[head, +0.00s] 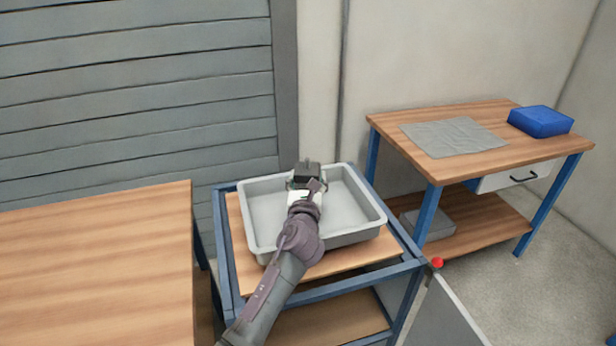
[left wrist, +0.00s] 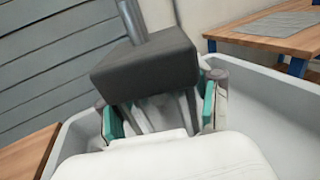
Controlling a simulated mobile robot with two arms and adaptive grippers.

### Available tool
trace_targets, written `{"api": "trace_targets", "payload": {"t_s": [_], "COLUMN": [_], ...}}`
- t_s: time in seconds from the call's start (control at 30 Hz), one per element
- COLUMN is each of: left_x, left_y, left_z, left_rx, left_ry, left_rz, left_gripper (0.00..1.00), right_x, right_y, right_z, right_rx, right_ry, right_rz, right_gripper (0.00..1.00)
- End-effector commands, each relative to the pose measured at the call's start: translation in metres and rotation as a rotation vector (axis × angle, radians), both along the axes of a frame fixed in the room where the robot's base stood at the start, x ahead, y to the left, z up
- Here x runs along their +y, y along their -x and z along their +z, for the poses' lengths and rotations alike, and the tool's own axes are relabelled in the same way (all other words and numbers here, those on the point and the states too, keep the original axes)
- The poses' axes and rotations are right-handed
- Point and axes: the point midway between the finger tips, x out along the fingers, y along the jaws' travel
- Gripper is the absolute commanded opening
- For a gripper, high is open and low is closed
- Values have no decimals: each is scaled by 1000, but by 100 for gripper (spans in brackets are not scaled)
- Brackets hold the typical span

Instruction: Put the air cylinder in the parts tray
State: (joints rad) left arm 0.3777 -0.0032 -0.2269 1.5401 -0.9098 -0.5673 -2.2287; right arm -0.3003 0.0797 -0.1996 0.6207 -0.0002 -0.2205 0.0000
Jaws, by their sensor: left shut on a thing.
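The air cylinder is a dark grey block (head: 307,170) with a thin metal rod, which shows clearly in the left wrist view (left wrist: 145,68). My left gripper (head: 306,183) is shut on it; its teal-padded fingers (left wrist: 160,108) sit on both sides of the lower part, partly hidden behind the block. The light grey parts tray (head: 265,214) is an open, rectangular bin, and its wall also shows in the left wrist view (left wrist: 268,98). The gripper and cylinder are over the tray's middle to far part. I cannot tell whether the cylinder touches the tray. My right gripper is not in view.
The tray stands on a blue-framed cart with a wooden top (head: 245,270). A wooden table (head: 95,265) is at left. A workbench (head: 480,163) at right holds a grey mat (head: 453,136) and a blue box (head: 541,121); a grey bin (head: 432,222) sits on its lower shelf.

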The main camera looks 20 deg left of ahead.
Motion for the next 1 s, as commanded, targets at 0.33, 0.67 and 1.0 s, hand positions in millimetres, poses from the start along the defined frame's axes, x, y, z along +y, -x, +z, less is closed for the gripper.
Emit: {"api": "trace_targets", "payload": {"t_s": [0.33,0.67,1.0], "left_x": [0,-3,-19], "left_y": [0,13,82], "left_z": [0,0,-1], "left_rx": [1,0,1], "left_ry": [-1,-2,-1], "left_rz": [0,-2,-1], "left_gripper": [94,94,94], "right_x": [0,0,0], "right_y": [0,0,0], "right_z": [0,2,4], "right_rx": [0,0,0], "right_ry": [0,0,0], "right_rz": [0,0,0], "right_gripper": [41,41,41]}}
